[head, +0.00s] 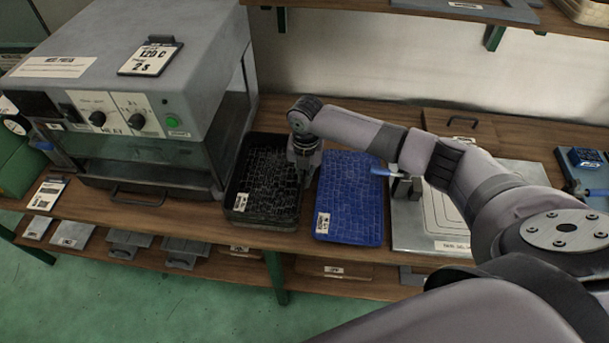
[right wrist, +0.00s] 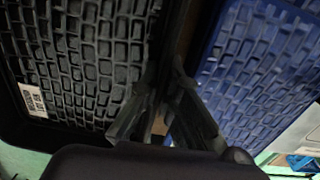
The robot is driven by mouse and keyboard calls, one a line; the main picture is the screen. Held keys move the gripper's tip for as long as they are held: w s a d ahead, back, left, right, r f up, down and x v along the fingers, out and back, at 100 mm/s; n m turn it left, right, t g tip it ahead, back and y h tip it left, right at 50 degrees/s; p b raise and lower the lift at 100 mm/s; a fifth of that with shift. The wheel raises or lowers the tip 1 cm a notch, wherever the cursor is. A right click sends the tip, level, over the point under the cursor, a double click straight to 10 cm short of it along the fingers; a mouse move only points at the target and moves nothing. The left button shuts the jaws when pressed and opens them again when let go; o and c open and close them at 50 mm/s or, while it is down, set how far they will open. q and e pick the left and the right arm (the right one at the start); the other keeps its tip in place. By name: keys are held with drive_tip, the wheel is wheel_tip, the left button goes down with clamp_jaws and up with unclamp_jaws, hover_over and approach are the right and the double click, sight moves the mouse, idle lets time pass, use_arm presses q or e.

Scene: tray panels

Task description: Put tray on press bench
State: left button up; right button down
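A black tray (head: 237,202) with a cracked, brick-like pattern inside and a white label at its front lies on the wooden bench (head: 150,205), just right of the grey press (head: 165,50). It fills the left of the right wrist view (right wrist: 90,60). My right gripper (head: 304,172) points down at the tray's right wall. In the right wrist view its fingers (right wrist: 172,85) come together at that wall, apparently shut on it; the exact contact is dark. My left gripper is not in view.
A blue panel (head: 352,205) lies close to the right of the gripper. Further right are a grey board (head: 415,235) and a wooden lidded board (head: 460,125). A shelf (head: 530,20) hangs above the back. Labelled plates (head: 75,235) lie on the lower shelf.

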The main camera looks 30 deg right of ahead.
drive_tip(key=shift+s+a+f, duration=0.1)
drive_tip(key=shift+s+f, duration=0.2)
drive_tip(key=shift+f, duration=0.2)
idle(0.3)
drive_tip(key=c, duration=1.7)
unclamp_jaws()
drive_tip(key=shift+w+f, duration=0.1)
drive_tip(key=shift+w+r, duration=0.1)
drive_tip(key=shift+r, duration=0.3)
wheel_tip(320, 180, up, 12)
drive_tip(key=shift+f, duration=0.25)
